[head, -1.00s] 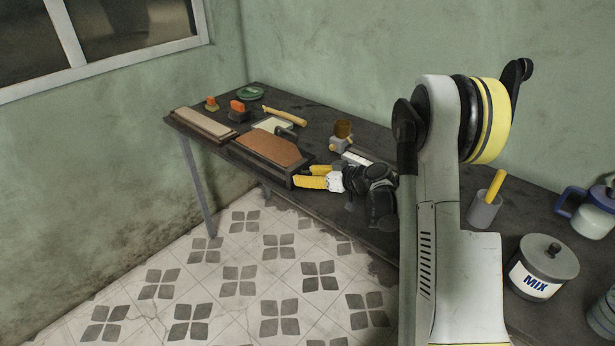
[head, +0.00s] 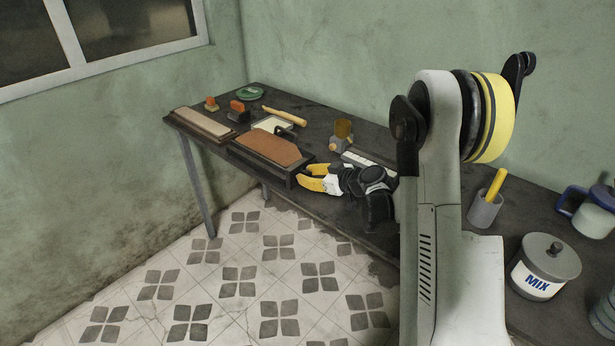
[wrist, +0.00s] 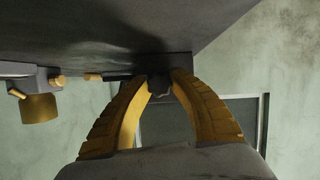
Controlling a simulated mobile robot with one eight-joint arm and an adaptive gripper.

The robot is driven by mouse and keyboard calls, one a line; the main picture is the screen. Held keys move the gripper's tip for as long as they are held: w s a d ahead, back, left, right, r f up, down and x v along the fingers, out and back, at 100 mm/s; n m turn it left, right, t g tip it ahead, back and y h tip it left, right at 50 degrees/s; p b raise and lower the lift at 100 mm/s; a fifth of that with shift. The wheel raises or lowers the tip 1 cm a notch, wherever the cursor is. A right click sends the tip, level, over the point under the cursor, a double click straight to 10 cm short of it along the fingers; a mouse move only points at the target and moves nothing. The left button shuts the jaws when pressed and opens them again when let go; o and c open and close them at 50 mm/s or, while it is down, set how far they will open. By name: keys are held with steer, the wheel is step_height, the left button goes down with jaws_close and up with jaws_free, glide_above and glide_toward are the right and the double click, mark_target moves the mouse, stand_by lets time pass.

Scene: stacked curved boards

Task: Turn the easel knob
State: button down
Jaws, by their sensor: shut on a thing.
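The easel (head: 262,160) is a dark, low stand on the bench with a brown curved board (head: 272,147) lying on it. My gripper (head: 300,178) is at its near right corner, reaching in from the right. In the wrist view, the yellow fingers of my gripper (wrist: 159,80) close around a small dark knob (wrist: 158,84), with a fingertip on each side. The knob is mostly hidden by the fingers in the head view. How far it has turned cannot be told.
A pale board (head: 202,124) lies left of the easel. A wooden-handled tool (head: 285,115) lies behind. A MIX pot (head: 543,268) stands at right.

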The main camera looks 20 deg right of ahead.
steer(key=n+t+h+b, duration=0.1)
steer(key=n, duration=0.2)
steer(key=shift+f+h+b, duration=0.1)
steer(key=shift+h+b, duration=0.2)
steer(key=n+t+h, duration=0.1)
steer(key=n+t, duration=0.1)
steer(key=n, duration=0.1)
steer(key=shift+n+h, duration=0.4)
stand_by(0.4)
steer(key=c, duration=1.1)
jaws_free()
